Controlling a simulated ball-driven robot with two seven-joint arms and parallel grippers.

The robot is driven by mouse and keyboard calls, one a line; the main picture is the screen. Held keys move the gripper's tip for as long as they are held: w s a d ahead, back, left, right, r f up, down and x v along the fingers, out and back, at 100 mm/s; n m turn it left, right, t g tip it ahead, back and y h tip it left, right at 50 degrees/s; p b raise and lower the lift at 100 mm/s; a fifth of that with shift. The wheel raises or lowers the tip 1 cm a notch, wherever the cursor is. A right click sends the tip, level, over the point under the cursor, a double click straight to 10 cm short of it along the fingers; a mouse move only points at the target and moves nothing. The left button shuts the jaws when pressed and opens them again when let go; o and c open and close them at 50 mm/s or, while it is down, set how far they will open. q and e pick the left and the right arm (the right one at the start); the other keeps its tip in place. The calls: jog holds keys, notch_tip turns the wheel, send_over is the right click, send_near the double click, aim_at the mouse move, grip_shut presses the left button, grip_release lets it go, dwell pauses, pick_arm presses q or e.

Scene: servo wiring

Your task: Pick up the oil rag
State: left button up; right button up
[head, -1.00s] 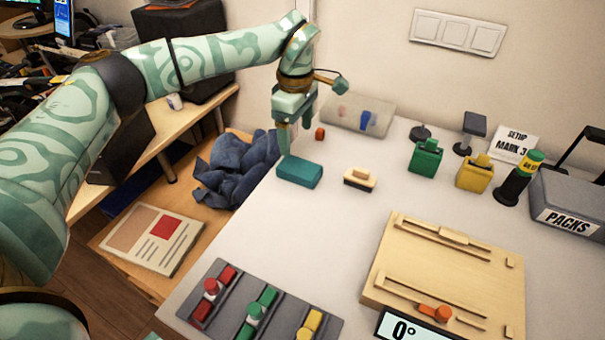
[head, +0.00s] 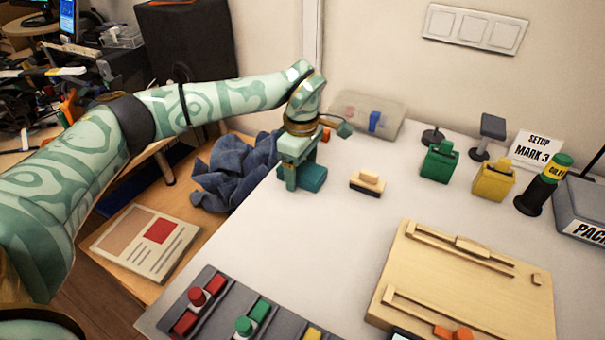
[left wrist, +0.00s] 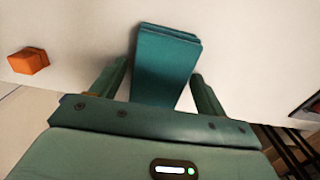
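The oil rag appears to be the teal folded pad (head: 314,178) lying flat near the left edge of the white table. My left gripper (head: 298,172) is over it, pointing down, and partly hides it in the head view. In the left wrist view the rag (left wrist: 165,62) lies between the two fingers of the left gripper (left wrist: 160,72). The fingers are open, with a gap clearly showing on the right side of the rag. Whether the left finger touches it I cannot tell. My right gripper is out of view.
A wooden-backed brush (head: 368,183) lies right of the rag. A crumpled blue cloth (head: 232,172) lies beyond the table's left edge. The table in front of the rag is clear.

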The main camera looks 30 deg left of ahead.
pick_arm(q)
jog(key=c, duration=0.8)
jog(key=shift+o, duration=0.2)
